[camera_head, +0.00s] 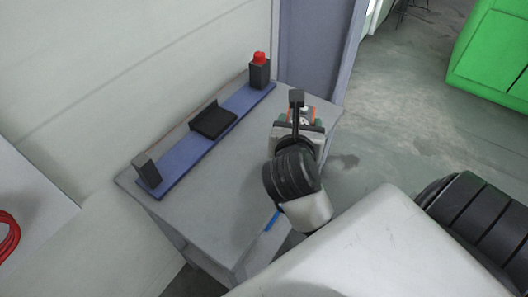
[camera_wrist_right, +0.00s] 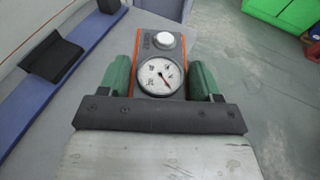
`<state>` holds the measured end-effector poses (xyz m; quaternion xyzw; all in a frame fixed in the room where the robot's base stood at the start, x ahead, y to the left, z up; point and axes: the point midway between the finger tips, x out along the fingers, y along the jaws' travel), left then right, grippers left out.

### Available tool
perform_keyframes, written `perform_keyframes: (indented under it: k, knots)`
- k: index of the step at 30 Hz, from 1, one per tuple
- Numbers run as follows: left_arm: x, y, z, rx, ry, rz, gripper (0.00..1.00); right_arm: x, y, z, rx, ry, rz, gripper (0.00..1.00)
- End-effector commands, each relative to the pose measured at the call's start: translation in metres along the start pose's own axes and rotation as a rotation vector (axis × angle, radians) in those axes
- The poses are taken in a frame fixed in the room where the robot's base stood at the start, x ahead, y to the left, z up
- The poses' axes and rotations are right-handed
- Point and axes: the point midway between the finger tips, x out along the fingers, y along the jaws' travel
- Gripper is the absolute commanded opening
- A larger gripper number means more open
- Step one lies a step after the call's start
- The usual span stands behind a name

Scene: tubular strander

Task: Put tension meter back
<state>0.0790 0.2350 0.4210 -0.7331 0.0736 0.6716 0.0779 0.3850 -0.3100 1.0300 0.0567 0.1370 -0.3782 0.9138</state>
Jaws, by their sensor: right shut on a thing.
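The tension meter (camera_wrist_right: 160,68) has a grey face with an orange edge, a round white dial with a red needle and a white knob. My right gripper (camera_wrist_right: 163,82) is shut on it, with a green finger on each side. In the head view, the meter (camera_head: 306,112) shows partly behind my right gripper (camera_head: 299,124), over the right end of the grey cabinet top. The blue holder strip (camera_head: 178,155) lies along the back of the cabinet top, with a black cradle (camera_head: 213,121) at its middle; the cradle looks empty. My left gripper is not in view.
The grey cabinet top (camera_head: 190,205) is mostly clear in front of the strip. A black block with a red top (camera_head: 260,71) stands at the strip's far end, and a dark upright block (camera_head: 146,169) at its near end. A wall runs behind. A green box (camera_head: 490,45) stands on the floor.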

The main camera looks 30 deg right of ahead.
Motion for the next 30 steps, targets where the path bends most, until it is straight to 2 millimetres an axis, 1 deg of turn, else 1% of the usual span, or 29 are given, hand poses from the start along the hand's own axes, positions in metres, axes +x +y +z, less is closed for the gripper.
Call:
perform_keyframes:
  k: [1, 2, 3, 4, 9, 12, 17, 21, 24, 30]
  knots:
    - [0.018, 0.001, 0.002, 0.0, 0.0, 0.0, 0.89, 0.004, 0.007, -0.01, 0.006, -0.005, 0.003, 0.27]
    - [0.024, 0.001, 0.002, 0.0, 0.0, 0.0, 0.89, 0.005, 0.01, -0.012, 0.005, -0.006, 0.003, 0.27]
    - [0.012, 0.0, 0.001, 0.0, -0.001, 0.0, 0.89, 0.006, 0.021, -0.009, -0.002, 0.0, 0.003, 0.27]
    - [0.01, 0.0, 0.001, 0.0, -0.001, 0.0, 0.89, 0.008, 0.028, -0.013, -0.004, 0.001, 0.002, 0.27]
    - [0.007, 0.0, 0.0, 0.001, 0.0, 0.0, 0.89, 0.018, 0.06, -0.029, -0.003, -0.002, 0.001, 0.27]
    - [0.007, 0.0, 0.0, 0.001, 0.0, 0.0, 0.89, 0.022, 0.071, -0.036, -0.002, -0.003, 0.0, 0.27]
    - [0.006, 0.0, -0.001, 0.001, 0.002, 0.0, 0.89, 0.026, 0.077, -0.044, -0.003, -0.002, -0.001, 0.27]
    - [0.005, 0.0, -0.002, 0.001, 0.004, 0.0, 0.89, 0.032, 0.077, -0.065, -0.006, -0.001, -0.001, 0.27]
    - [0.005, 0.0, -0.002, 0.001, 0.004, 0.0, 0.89, 0.035, 0.077, -0.075, -0.004, -0.002, 0.0, 0.27]
    - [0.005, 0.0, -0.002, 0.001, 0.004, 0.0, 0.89, 0.036, 0.077, -0.078, 0.0, -0.003, 0.0, 0.27]
